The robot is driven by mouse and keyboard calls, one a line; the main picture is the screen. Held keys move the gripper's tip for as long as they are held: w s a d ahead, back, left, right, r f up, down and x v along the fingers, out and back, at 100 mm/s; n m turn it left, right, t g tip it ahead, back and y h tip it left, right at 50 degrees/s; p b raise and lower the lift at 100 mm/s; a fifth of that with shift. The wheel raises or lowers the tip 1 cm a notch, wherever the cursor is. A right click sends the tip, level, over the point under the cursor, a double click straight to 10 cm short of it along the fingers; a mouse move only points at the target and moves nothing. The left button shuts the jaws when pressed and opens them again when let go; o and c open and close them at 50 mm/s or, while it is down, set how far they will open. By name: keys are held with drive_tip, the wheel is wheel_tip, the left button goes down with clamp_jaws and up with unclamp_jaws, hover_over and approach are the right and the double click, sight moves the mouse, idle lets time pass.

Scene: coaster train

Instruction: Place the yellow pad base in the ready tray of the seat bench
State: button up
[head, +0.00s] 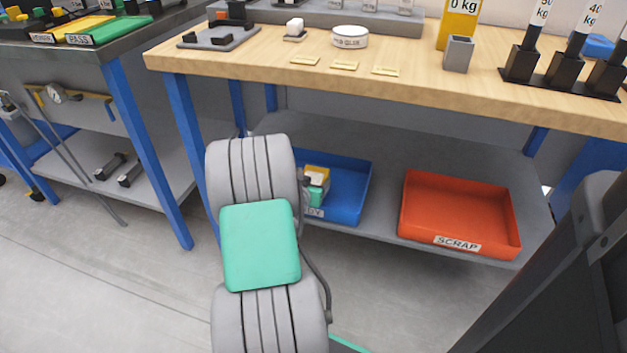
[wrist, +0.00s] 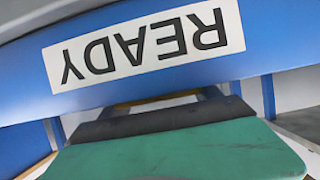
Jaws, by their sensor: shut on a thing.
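The ready tray (head: 348,192) is a blue open bin on the lower shelf of the wooden-topped bench. Its upside-down READY label (wrist: 145,46) fills the top of the wrist view. A small yellow piece, which I take as the yellow pad base (head: 317,171), shows at the tray's left part, with pale and teal surfaces under it. A thin yellowish strip shows behind the dark front edge of my gripper (wrist: 165,119) in the wrist view. My gripper is shut on the pad base, close to the tray's labelled wall. The fingertips are mostly hidden, and I cannot tell whether the pad touches the tray floor.
A red SCRAP tray (head: 459,213) stands right of the blue tray on the same shelf (head: 385,228). The bench top (head: 270,66) lies above and limits headroom. A blue bench leg (head: 185,125) stands to the left. My grey arm hides the tray's left end.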

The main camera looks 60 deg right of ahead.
drive_tip(key=shift+f+b, duration=0.35)
drive_tip(key=shift+f, duration=0.05)
drive_tip(key=shift+r, duration=0.1)
drive_tip(key=o, duration=1.7)
